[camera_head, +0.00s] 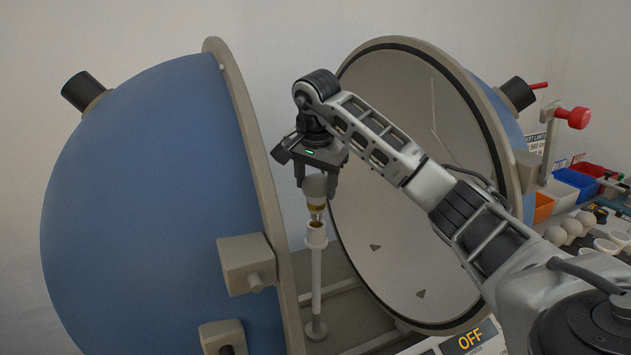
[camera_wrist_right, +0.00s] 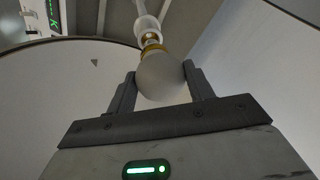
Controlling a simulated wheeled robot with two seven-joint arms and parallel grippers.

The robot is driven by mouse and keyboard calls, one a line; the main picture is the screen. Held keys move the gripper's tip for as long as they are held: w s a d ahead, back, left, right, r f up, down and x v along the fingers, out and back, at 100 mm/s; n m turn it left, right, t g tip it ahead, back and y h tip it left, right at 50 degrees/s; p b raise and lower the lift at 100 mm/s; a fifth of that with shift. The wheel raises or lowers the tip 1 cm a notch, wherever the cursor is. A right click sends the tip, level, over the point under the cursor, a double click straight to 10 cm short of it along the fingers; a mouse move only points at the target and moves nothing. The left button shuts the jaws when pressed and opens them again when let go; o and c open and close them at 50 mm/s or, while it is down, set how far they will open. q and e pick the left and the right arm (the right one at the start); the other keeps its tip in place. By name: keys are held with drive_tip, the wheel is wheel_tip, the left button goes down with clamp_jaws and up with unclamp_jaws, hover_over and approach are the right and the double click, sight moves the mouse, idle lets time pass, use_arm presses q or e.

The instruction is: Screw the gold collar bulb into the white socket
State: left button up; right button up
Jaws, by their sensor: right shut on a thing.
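The gold collar bulb (camera_head: 315,190) has a white globe and a gold collar that points down. My right gripper (camera_head: 316,178) is shut on the globe, between the two halves of the sphere. The white socket (camera_head: 316,235) tops a thin upright white post, directly below the bulb. The collar is at or just above the socket's mouth; I cannot tell whether they touch. In the right wrist view, the bulb's globe (camera_wrist_right: 162,78) sits between both fingers and its gold collar lines up with the white socket (camera_wrist_right: 147,27). My left gripper is not in view.
A large blue half sphere (camera_head: 150,210) stands close on the left, and the other half (camera_head: 400,200), with a pale inside, stands open on the right. Several white bulbs (camera_head: 565,230) and coloured bins (camera_head: 575,183) are at the far right. A sign reads OFF (camera_head: 469,340).

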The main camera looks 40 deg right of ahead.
drive_tip(key=shift+a+f+b, duration=0.15)
drive_tip(key=shift+f+b, duration=0.25)
drive_tip(key=shift+f, duration=0.7)
idle(0.3)
drive_tip(key=o, duration=0.9)
drive_tip(key=shift+o, duration=0.8)
drive_tip(key=shift+r, duration=0.1)
